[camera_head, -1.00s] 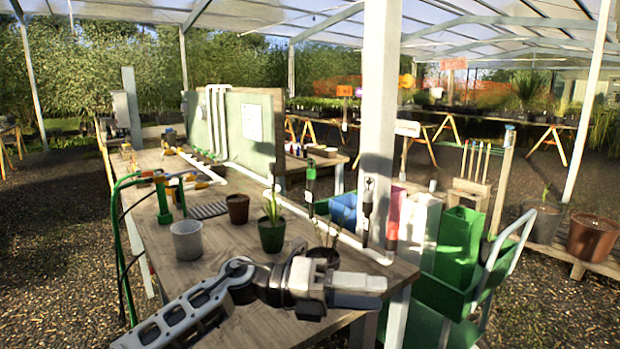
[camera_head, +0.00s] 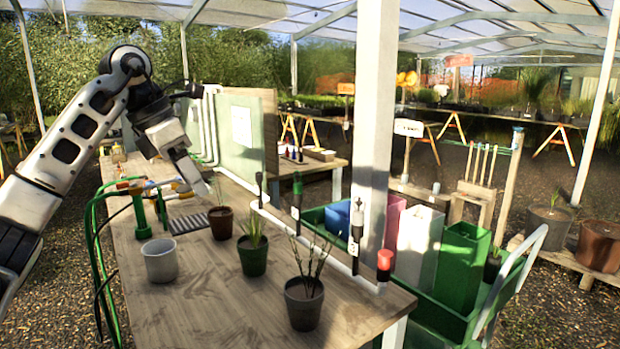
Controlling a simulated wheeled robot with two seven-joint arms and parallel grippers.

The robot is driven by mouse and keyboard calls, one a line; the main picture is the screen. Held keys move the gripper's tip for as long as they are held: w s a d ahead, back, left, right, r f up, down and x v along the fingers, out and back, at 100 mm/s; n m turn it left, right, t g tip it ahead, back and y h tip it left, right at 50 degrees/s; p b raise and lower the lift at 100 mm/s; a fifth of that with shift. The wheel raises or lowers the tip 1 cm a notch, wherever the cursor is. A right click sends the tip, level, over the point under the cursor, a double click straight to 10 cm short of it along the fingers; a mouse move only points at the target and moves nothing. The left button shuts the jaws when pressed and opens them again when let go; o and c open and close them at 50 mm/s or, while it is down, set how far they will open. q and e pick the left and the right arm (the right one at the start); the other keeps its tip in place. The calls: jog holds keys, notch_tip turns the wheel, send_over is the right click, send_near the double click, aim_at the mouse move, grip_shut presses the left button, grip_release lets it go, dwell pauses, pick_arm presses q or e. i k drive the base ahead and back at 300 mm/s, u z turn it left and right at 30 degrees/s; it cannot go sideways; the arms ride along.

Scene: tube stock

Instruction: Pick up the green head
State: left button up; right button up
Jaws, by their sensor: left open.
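The green head (camera_head: 297,185), a slim upright piece with a green top and a dark lower part, stands in the row along the white pipe at the bench's right edge. In the same row stand a black head (camera_head: 259,186), a black-and-white head (camera_head: 356,232) and a red-topped head (camera_head: 384,264). My left gripper (camera_head: 200,186) is open above the far left part of the bench, left of the green head and well apart from it. Its fingers point down and to the right, just above and behind a brown pot. Nothing shows between them. My right gripper is not in view.
On the bench (camera_head: 200,310) stand a grey pot (camera_head: 159,262), a brown pot (camera_head: 221,224), a green potted plant (camera_head: 252,258) and a dark pot with twigs (camera_head: 303,305). Green hoses (camera_head: 92,245) hang at the left. A white post (camera_head: 374,120) rises beside the row.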

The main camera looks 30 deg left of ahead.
aim_at(297, 186)
jog(key=i, duration=1.1)
